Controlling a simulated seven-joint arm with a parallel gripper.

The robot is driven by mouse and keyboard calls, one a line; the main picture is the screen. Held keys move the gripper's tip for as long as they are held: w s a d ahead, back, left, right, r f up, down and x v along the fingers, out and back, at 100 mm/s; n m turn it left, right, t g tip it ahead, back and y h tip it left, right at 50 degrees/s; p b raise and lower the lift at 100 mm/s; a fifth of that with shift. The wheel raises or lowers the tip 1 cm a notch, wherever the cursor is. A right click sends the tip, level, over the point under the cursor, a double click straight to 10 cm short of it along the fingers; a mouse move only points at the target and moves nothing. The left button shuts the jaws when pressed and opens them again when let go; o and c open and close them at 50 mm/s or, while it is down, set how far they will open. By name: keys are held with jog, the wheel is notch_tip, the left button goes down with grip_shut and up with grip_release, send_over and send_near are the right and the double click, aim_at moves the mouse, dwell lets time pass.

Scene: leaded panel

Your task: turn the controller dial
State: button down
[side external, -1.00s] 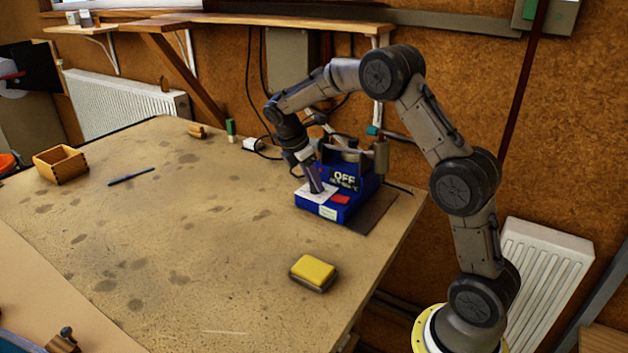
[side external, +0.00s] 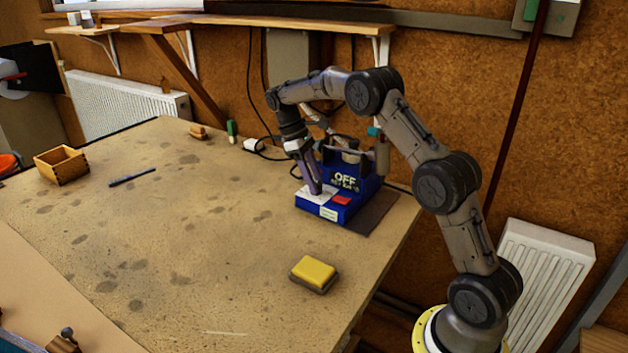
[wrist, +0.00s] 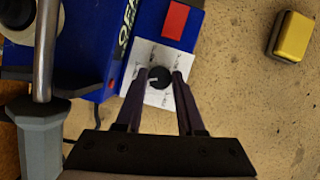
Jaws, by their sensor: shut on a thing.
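The controller is a blue box (side external: 361,203) with an "OFF" display and a red patch on its front. Its dial is a small black knob (wrist: 160,77) with a pale pointer mark, set on a white scale plate (wrist: 148,95). My gripper (wrist: 161,80) has one finger on each side of the knob and is shut on it; it also shows in the side view (side external: 317,191), reaching down to the controller's front. In the side view my fingers hide the knob. The scale marks are too small to read.
A soldering iron with a metal shaft (wrist: 45,50) stands close beside the controller. A yellow sponge (side external: 314,271) lies on the bench in front. A wooden box (side external: 61,166) and a dark pen (side external: 132,177) lie far left. The middle of the bench is clear.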

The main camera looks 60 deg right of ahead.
jog(key=m+y, duration=0.1)
jog(key=m, duration=0.1)
jog(key=m+y, duration=0.1)
jog(key=m, duration=0.2)
jog(key=shift+d+r+m, duration=0.1)
jog(key=shift+d+m, duration=0.1)
jog(key=shift+m, duration=0.1)
jog(key=shift+m+t+y, duration=0.6)
jog(key=shift+m+y, duration=0.2)
jog(key=shift+m, duration=1.4)
jog(key=c, duration=0.5)
grip_release()
jog(key=shift+s, duration=0.1)
jog(key=shift+v, duration=3.75)
jog(key=shift+d, duration=0.1)
